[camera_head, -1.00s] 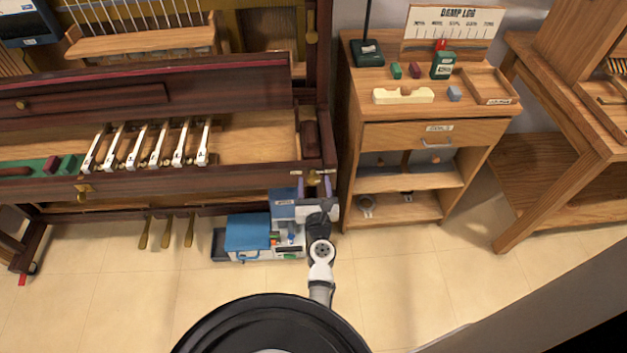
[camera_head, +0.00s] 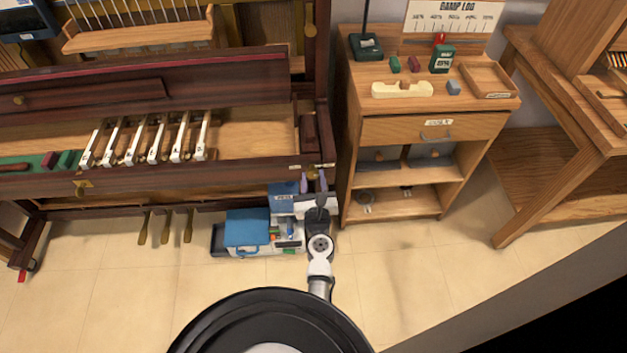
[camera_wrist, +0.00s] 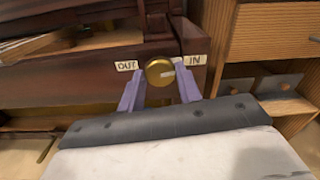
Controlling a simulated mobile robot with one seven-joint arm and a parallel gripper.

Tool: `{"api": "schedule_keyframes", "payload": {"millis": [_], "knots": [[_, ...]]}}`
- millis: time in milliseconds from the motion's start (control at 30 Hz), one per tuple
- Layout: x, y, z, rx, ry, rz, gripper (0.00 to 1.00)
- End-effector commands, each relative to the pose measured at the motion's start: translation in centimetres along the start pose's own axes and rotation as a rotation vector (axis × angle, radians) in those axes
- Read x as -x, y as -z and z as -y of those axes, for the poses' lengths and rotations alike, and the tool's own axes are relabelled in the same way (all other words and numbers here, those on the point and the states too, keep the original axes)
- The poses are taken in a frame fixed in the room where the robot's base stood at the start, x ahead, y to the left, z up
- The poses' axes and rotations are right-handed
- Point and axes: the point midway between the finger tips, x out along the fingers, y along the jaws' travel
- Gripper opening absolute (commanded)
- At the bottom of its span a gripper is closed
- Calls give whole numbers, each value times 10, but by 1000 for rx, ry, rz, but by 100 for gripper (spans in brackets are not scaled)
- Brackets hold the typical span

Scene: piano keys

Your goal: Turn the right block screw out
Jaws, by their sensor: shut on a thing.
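The right block screw (camera_wrist: 159,71) is a round brass knob on the dark wooden front of the piano. A pale pointer mark on it points right, toward the "IN" label (camera_wrist: 195,59); the "OUT" label (camera_wrist: 127,65) is on its left. My gripper (camera_wrist: 160,88) has its two purple fingers on either side of the knob, shut on it. In the head view my gripper (camera_head: 313,182) is at the right front corner of the piano (camera_head: 215,178). The dark right end block (camera_head: 310,133) sits above it. The fingertips' contact is partly hidden behind the knob.
A wooden cabinet (camera_head: 432,128) with a drawer and shelves stands close to the right of my gripper. A blue-lidded case (camera_head: 247,229) is on the floor just left of my arm. Several white-topped keys (camera_head: 155,140) lie exposed. The floor at right is open.

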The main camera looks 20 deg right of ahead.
Motion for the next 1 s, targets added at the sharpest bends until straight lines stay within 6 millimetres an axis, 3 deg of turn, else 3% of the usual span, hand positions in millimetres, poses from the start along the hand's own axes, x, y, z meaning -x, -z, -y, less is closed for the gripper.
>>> {"api": "schedule_keyframes", "payload": {"millis": [1000], "knots": [[-1, 0, 0, 945, 3, 4, 12]]}}
